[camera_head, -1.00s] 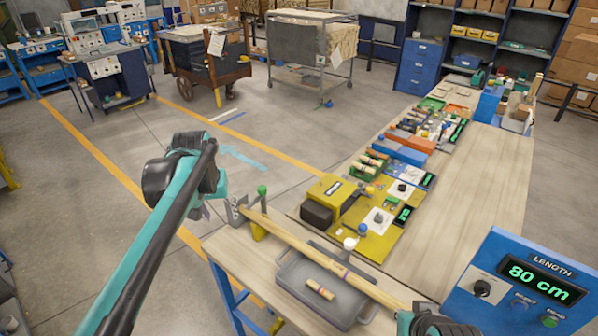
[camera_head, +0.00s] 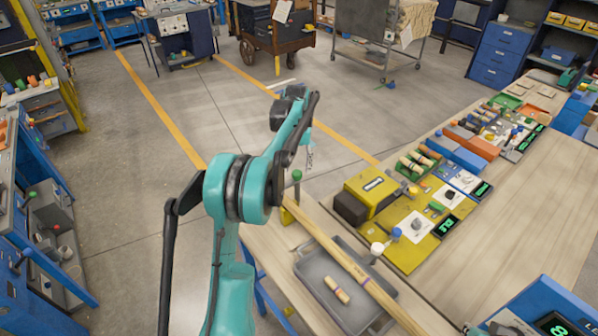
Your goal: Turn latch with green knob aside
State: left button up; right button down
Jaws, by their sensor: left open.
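The green knob (camera_head: 297,175) tops a thin upright post at the far end of the near bench, by a yellow block (camera_head: 287,213). My left arm reaches up from the bottom, and its open left gripper (camera_head: 309,157) hangs just behind and right of the knob, apart from it in the picture. The fingers are small and partly hidden by the arm. A long wooden bar (camera_head: 345,259) runs from the yellow block diagonally to the bottom right. My right gripper is not clearly seen.
A grey tray (camera_head: 313,269) under the bar holds a short wood piece (camera_head: 337,289). Floor beyond the bench is open.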

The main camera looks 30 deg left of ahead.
pick_arm(q)
jog(key=shift+f, duration=1.05)
grip_shut()
